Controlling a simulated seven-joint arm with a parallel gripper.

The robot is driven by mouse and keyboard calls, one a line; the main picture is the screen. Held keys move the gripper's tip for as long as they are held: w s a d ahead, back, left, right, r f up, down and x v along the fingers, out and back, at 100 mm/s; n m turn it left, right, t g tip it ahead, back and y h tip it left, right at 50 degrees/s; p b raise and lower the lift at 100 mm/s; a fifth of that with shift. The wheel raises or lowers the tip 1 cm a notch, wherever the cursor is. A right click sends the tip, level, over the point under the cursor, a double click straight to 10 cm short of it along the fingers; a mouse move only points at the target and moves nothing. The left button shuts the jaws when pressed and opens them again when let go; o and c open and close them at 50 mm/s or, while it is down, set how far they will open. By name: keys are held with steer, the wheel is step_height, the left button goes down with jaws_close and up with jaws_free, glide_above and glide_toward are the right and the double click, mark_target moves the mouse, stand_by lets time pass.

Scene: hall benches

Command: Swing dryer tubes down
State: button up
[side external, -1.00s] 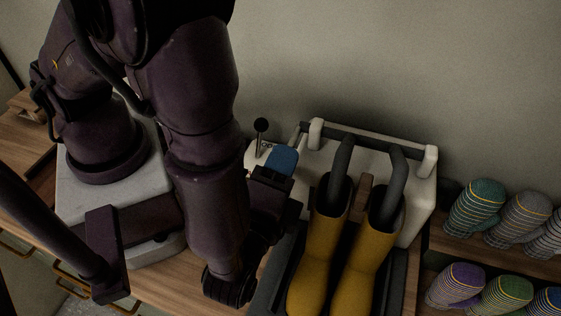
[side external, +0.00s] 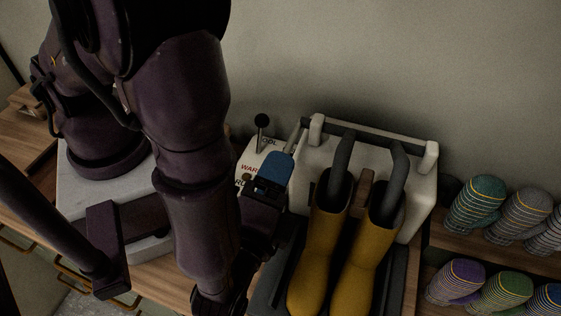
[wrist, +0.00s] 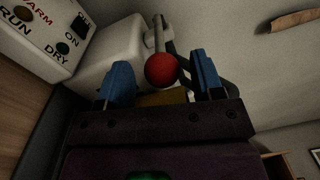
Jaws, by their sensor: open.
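The dryer (side external: 415,190) is a white box at the back of the bench. Its two grey tubes (side external: 341,165) (side external: 397,178) bend down into a pair of yellow boots (side external: 325,250). A bar runs along the dryer's top back edge. My gripper (side external: 273,170) is at the dryer's left end, by the printed panel; one blue finger shows there. In the wrist view my gripper (wrist: 162,65) is open, with a red ball knob (wrist: 161,70) on a pale lever between its blue fingers. Contact cannot be told. The red knob is hidden in the side view.
A black-knobbed stick (side external: 262,121) stands near the panel's COOL label. The panel (wrist: 45,30) also shows RUN and DRY. Striped rolled items (side external: 475,203) fill shelves at the right. A dark tray (side external: 275,280) lies under the boots.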

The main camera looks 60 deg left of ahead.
steer(key=shift+v, duration=2.25)
steer(key=w+a+r+n+g+h, duration=0.2)
steer(key=a+r+n+g+h, duration=0.5)
steer(key=a+r, duration=1.2)
steer(key=a+n+h, duration=0.1)
steer(key=n+h, duration=0.3)
steer(key=h, duration=0.2)
steer(key=shift+r+g, duration=0.3)
steer(key=shift+r, duration=0.1)
steer(key=shift+a, duration=0.15)
steer(key=shift+c, duration=0.4)
